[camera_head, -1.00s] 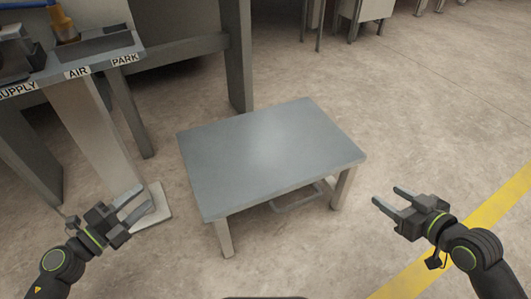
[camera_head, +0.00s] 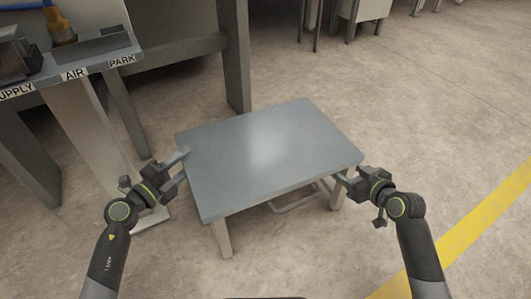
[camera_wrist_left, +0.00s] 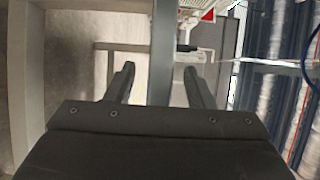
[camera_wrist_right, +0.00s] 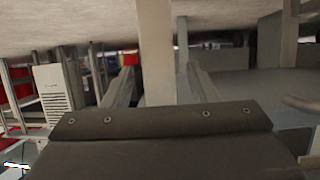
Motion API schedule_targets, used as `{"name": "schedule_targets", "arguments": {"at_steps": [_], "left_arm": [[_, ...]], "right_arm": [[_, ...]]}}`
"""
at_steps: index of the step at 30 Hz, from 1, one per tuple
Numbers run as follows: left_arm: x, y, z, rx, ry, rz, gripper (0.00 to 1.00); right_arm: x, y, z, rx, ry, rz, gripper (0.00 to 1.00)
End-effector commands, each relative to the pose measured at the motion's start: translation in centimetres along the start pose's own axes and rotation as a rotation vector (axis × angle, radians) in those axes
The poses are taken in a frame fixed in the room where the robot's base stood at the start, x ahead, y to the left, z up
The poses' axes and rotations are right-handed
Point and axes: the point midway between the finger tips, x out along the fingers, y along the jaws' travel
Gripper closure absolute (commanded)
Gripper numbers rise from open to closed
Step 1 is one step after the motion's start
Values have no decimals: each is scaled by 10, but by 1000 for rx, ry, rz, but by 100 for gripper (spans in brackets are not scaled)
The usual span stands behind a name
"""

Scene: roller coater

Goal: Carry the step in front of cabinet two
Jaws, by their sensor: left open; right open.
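The step (camera_head: 270,150) is a low grey stool with a flat rectangular top and pale legs, upright on the floor in the middle of the head view. My left gripper (camera_head: 182,164) is open at the step's left edge. In the left wrist view a grey upright band (camera_wrist_left: 162,70) shows between its fingers. My right gripper (camera_head: 345,179) is open at the step's right edge, near the front right leg. In the right wrist view a pale upright bar (camera_wrist_right: 155,60) shows between its fingers. I cannot tell whether either gripper touches the step. I cannot identify cabinet two.
A bench shelf labelled SUPPLY, AIR and PARK (camera_head: 85,68) stands at the left, its leg close to my left arm. A grey machine post (camera_head: 236,60) rises just behind the step. Floor is open to the right, past a yellow line (camera_head: 480,220).

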Motion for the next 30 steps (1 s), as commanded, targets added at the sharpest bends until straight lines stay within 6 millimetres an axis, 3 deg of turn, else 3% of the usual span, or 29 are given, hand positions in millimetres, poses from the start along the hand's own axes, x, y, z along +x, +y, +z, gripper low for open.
{"name": "schedule_targets", "arguments": {"at_steps": [6,17,28,30], "left_arm": [[19,0,0,0,0,0,52],[22,0,0,0,0,1,52],[22,0,0,0,0,1,98],[22,0,0,0,0,1,100]], "right_arm": [[19,0,0,0,-1,0,47],[22,0,0,0,-1,1,47],[22,0,0,0,-1,1,93],[22,0,0,0,-1,1,100]]}}
